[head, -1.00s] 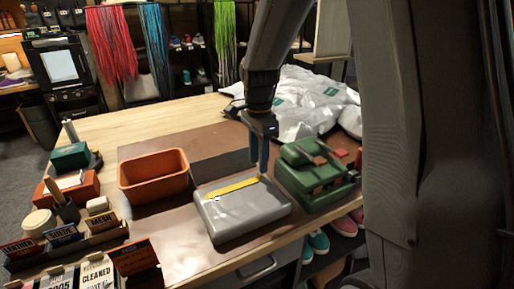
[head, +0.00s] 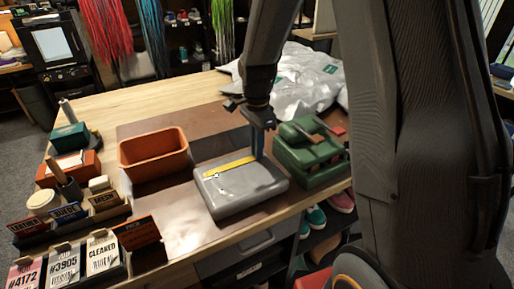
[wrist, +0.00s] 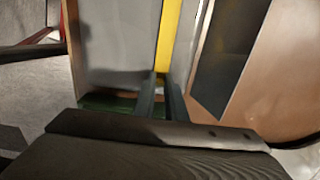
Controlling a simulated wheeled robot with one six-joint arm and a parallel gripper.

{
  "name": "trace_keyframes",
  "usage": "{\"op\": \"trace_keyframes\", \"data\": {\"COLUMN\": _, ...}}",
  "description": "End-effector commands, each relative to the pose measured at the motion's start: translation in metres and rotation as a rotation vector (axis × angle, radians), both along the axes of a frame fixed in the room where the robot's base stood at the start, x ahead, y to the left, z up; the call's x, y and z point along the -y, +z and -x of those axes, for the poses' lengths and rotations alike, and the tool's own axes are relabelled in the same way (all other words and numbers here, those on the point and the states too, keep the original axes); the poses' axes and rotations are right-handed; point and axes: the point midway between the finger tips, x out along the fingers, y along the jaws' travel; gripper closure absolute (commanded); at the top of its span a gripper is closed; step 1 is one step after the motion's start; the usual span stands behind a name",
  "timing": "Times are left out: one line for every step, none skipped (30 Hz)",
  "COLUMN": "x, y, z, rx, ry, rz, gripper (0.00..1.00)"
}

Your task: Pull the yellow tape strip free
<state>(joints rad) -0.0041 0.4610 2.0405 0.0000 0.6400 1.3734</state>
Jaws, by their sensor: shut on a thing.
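The yellow tape strip (head: 228,166) lies along the top of a grey box (head: 240,199) on the table. Its left end rests near a small round mark on the lid. My gripper (head: 257,155) is at the strip's right end, by the box's back right edge, with its fingers pointing down. In the wrist view the strip (wrist: 168,40) runs straight down to my closed fingertips (wrist: 160,84), which are shut on its end. The exact pinch is small and partly hidden by the fingers.
An orange bin (head: 153,155) stands left of the box. A green case (head: 311,157) stands close on the right, beside my gripper. White plastic bags (head: 295,95) lie behind. Label cards (head: 103,250) and brushes sit at the front left. Brown mat is clear between bin and box.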

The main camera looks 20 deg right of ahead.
Motion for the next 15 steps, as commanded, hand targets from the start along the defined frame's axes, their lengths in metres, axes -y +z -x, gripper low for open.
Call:
{"op": "trace_keyframes", "data": {"x": 0.0, "y": -0.0001, "z": 0.0001, "rx": 0.0, "ry": 0.0, "rz": 0.0, "gripper": 1.0}}
{"op": "trace_keyframes", "data": {"x": 0.0, "y": -0.0001, "z": 0.0001, "rx": 0.0, "ry": 0.0, "rz": 0.0, "gripper": 1.0}}
{"op": "trace_keyframes", "data": {"x": 0.0, "y": -0.0001, "z": 0.0001, "rx": 0.0, "ry": 0.0, "rz": 0.0, "gripper": 1.0}}
{"op": "trace_keyframes", "data": {"x": 0.0, "y": 0.0, "z": 0.0001, "rx": 0.0, "ry": 0.0, "rz": 0.0, "gripper": 1.0}}
{"op": "trace_keyframes", "data": {"x": 0.0, "y": 0.0001, "z": 0.0001, "rx": 0.0, "ry": 0.0, "rz": 0.0, "gripper": 1.0}}
{"op": "trace_keyframes", "data": {"x": 0.0, "y": 0.0005, "z": 0.0001, "rx": 0.0, "ry": 0.0, "rz": 0.0, "gripper": 1.0}}
{"op": "trace_keyframes", "data": {"x": 0.0, "y": 0.001, "z": 0.0002, "rx": 0.0, "ry": 0.0, "rz": 0.0, "gripper": 1.0}}
{"op": "trace_keyframes", "data": {"x": 0.0, "y": 0.0015, "z": 0.0002, "rx": 0.0, "ry": 0.0, "rz": 0.0, "gripper": 1.0}}
{"op": "trace_keyframes", "data": {"x": 0.0, "y": 0.0024, "z": 0.0002, "rx": 0.0, "ry": 0.0, "rz": 0.0, "gripper": 1.0}}
{"op": "trace_keyframes", "data": {"x": 0.0, "y": 0.0032, "z": 0.0002, "rx": 0.0, "ry": 0.0, "rz": 0.0, "gripper": 1.0}}
{"op": "trace_keyframes", "data": {"x": 0.0, "y": 0.0041, "z": 0.0002, "rx": 0.0, "ry": 0.0, "rz": 0.0, "gripper": 1.0}}
{"op": "trace_keyframes", "data": {"x": 0.0, "y": 0.0053, "z": 0.0002, "rx": 0.0, "ry": 0.0, "rz": 0.0, "gripper": 1.0}}
{"op": "trace_keyframes", "data": {"x": 0.0, "y": 0.0062, "z": 0.0002, "rx": 0.0, "ry": 0.0, "rz": 0.0, "gripper": 1.0}}
{"op": "trace_keyframes", "data": {"x": 0.0, "y": 0.0071, "z": 0.0002, "rx": 0.0, "ry": 0.0, "rz": 0.0, "gripper": 1.0}}
{"op": "trace_keyframes", "data": {"x": 0.0, "y": 0.0082, "z": 0.0002, "rx": 0.0, "ry": 0.0, "rz": 0.0, "gripper": 1.0}}
